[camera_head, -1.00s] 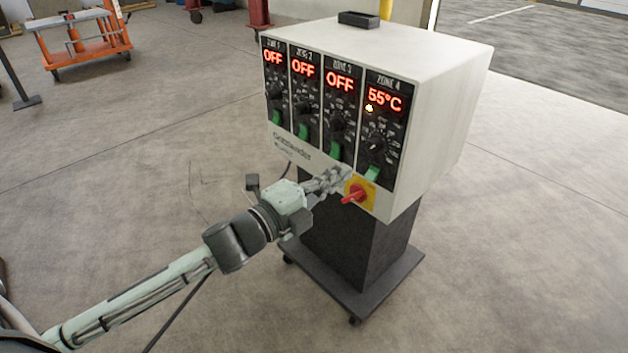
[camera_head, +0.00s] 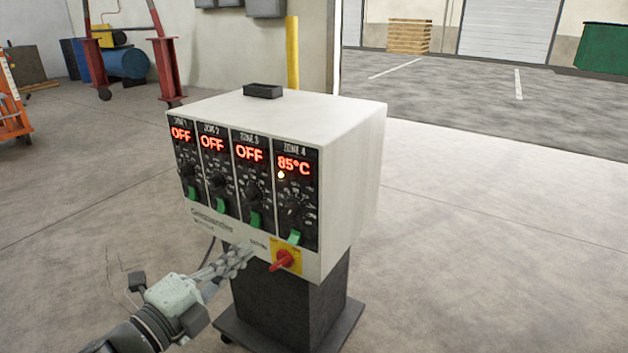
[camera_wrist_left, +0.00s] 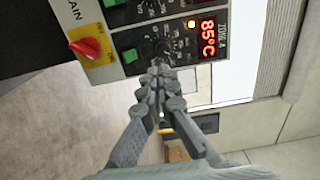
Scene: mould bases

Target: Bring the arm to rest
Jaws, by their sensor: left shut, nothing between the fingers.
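The white control box (camera_head: 345,160) stands on a dark pedestal. Its zone 1, 2 and 3 displays read OFF; the zone 4 display (camera_head: 294,165) reads 85°C with a small lit lamp below it. The zone 4 knob (camera_head: 291,203) and green switch (camera_head: 293,237) sit under that display. The red main switch (camera_head: 284,260) is on a yellow plate at the lower right. My left gripper (camera_head: 245,252) is shut and empty, near the box's lower front edge in the head view. In the left wrist view its fingertips (camera_wrist_left: 160,68) overlap the zone 4 panel; contact is unclear. My right gripper is out of view.
The pedestal (camera_head: 290,305) stands on a wheeled base. A black tray (camera_head: 263,91) lies on the box top. A yellow post (camera_head: 292,55) and red stands (camera_head: 165,65) are behind. The floor to the right is clear.

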